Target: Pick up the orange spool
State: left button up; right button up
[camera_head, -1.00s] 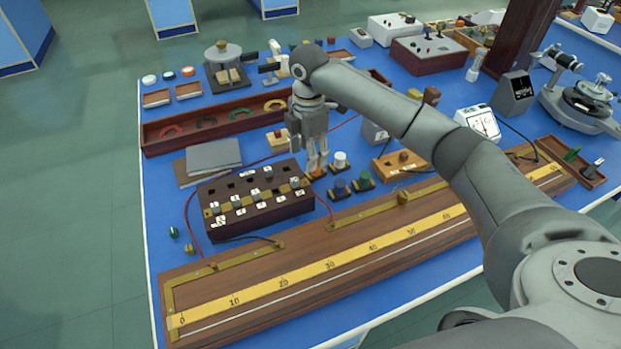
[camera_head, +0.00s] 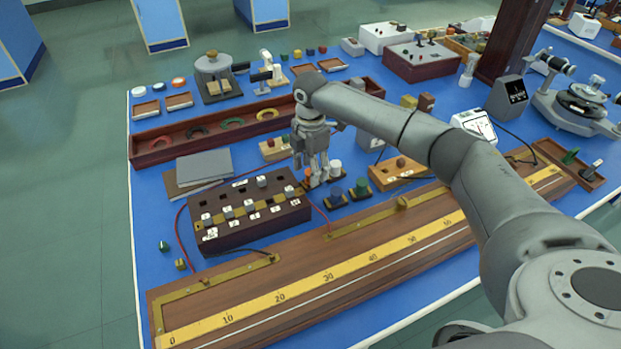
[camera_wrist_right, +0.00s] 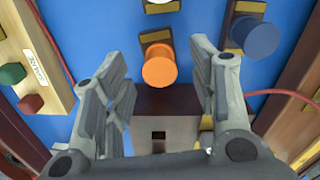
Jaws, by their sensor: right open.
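The orange spool (camera_wrist_right: 160,70) stands on a small dark base with a tan strip, seen from above in the right wrist view. In the head view only a bit of the spool (camera_head: 308,174) shows at the fingers. My right gripper (camera_wrist_right: 160,58) is open, with one finger to each side of the spool in the wrist view and clear gaps between. In the head view my right gripper (camera_head: 313,181) points down at the spool. How far the fingertips reach down beside it is hard to tell. My left gripper is not in view.
A dark box with pegs (camera_head: 250,235) stands close to the left of the gripper. A white spool (camera_head: 336,168), a blue spool (camera_head: 335,195) and a green spool (camera_head: 361,186) stand close by on the right. A long ruler board (camera_head: 330,285) lies in front.

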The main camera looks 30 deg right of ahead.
aim_at(310, 172)
notch_tip(310, 172, down, 2)
jog(key=shift+f, duration=0.1)
jog(key=c, duration=1.2)
jog(key=shift+o, duration=0.2)
notch_tip(310, 172, up, 10)
jog(key=shift+f+b, duration=0.15)
jog(key=shift+b, duration=0.15)
jog(key=shift+r+p, duration=1.7)
jog(key=shift+p, duration=0.9)
